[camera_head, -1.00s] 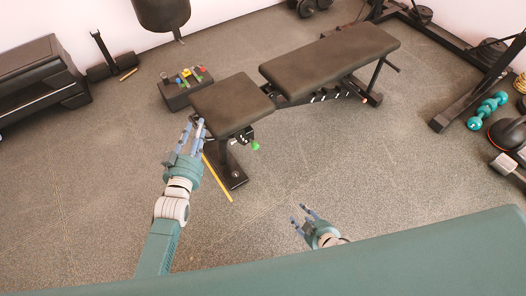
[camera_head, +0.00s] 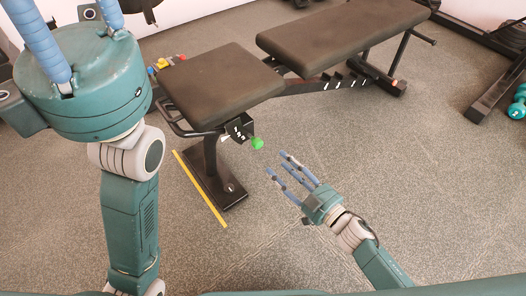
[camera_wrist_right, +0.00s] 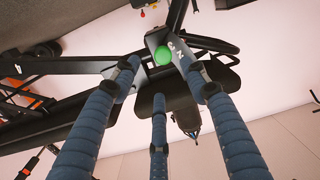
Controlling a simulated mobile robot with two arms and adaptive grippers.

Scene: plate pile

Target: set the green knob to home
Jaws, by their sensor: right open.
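The green knob (camera_head: 257,143) sits on a small black box (camera_head: 238,127) with white marks, under the near end of the bench seat (camera_head: 220,82). The knob also shows in the right wrist view (camera_wrist_right: 163,55), ahead of the fingers and between them. My right gripper (camera_head: 286,165) is open and empty, a little below and right of the knob, apart from it. In the right wrist view its blue fingers (camera_wrist_right: 160,95) are spread. My left gripper is raised large at the upper left (camera_head: 85,10); its fingertips are cut off by the frame's top edge.
A yellow strip (camera_head: 200,188) lies on the floor beside the bench's black foot (camera_head: 215,185). The bench's long pad (camera_head: 340,35) extends to the back right. Teal dumbbells (camera_head: 518,103) lie at the right edge. The floor right of my right gripper is clear.

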